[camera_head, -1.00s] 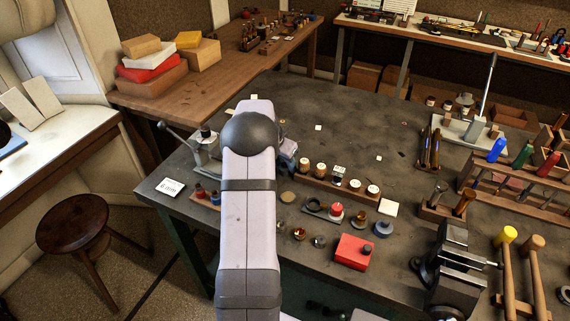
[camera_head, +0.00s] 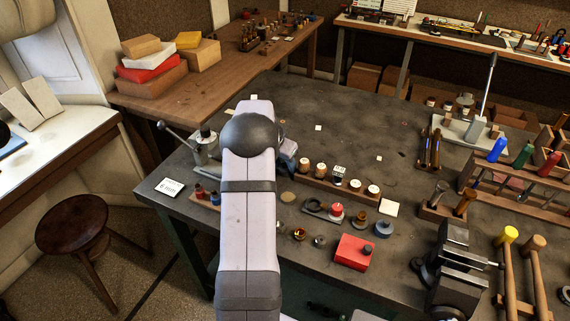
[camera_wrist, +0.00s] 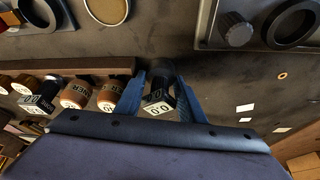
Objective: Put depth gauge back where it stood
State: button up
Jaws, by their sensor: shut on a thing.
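My gripper (camera_wrist: 160,100) is shut on a small dark block with a white "0.0" label, which I take to be the depth gauge (camera_wrist: 157,108). The block sits between the blue fingers in the wrist view, at the end of a wooden rack (camera_wrist: 95,72). I cannot tell whether it touches the rack or the bench. In the head view my arm hides the held block, and only a bit of the blue gripper shows. A similar dark "0.0" block (camera_wrist: 38,104) stands in the rack among brown bottles (camera_wrist: 75,94); it also shows in the head view (camera_head: 339,173).
Small cups, a red box (camera_head: 354,252) and a vise (camera_head: 452,265) stand to the right and front on the grey bench (camera_head: 350,125). A lever press (camera_head: 203,150) stands left of my arm. The bench behind the rack is mostly clear, with small white tags (camera_head: 318,128).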

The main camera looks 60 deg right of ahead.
jog(key=o, duration=1.4)
jog(key=shift+f, duration=0.1)
jog(key=shift+s, duration=0.1)
jog(key=shift+f, duration=0.1)
jog(key=shift+c, duration=0.4)
